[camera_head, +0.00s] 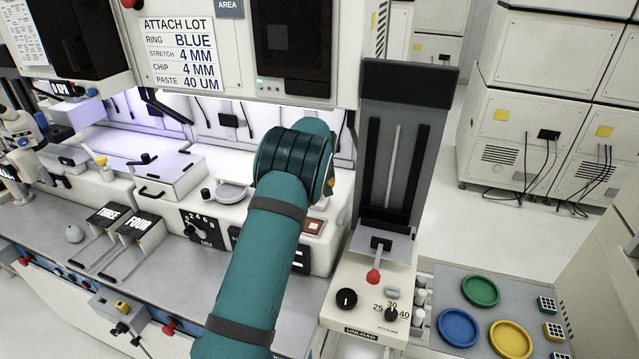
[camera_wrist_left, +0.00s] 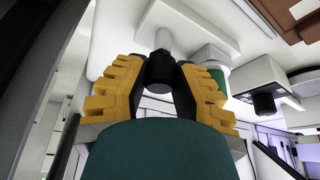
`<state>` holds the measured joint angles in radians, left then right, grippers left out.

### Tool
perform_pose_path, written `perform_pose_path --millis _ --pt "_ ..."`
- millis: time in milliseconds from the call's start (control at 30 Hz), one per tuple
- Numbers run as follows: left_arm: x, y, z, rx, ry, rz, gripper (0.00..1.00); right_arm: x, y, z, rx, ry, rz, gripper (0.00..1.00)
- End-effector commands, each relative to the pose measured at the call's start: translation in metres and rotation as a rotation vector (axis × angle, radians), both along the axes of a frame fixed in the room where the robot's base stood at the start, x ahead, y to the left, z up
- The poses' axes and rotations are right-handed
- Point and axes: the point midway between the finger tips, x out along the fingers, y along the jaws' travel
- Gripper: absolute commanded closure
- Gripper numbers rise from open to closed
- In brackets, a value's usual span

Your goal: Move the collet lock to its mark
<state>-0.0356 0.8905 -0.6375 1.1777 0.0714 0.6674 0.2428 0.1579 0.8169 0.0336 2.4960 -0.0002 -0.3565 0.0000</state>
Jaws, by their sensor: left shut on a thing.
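My left gripper (camera_wrist_left: 158,66) has yellow stepped fingers, shut on a black round knob (camera_wrist_left: 160,77) at the end of a grey stem. This knob may be the collet lock; no label on it shows. In the head view my teal left arm covers the knob and nearly all of the gripper. I cannot make out the mark. My right gripper is not in view.
A green-sided round part (camera_wrist_left: 219,79) stands close beside the right finger. A tall dark magazine (camera_head: 392,150) rises right of my arm, above the unload panel (camera_head: 367,300). A white round dish (camera_head: 233,194) lies left of it. Coloured rings lie on a grey tray (camera_head: 450,275).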

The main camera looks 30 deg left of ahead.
Motion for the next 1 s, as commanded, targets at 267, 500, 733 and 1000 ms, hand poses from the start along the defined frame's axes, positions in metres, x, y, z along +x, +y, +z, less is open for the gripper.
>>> perform_pose_path --millis 267,500,733,1000 --pt "0.0 -0.0008 -0.0013 0.001 0.003 0.208 1.0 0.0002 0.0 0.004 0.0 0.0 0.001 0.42" --pt "-0.0002 -0.0005 -0.0016 -0.001 0.002 0.319 1.0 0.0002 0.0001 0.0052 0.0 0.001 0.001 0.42" --pt "-0.0004 -0.0004 -0.0017 -0.001 0.002 0.363 1.0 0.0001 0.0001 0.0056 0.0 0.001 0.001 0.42" --pt "-0.0007 -0.0001 -0.0019 -0.003 0.003 0.37 1.0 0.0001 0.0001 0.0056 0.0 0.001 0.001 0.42"
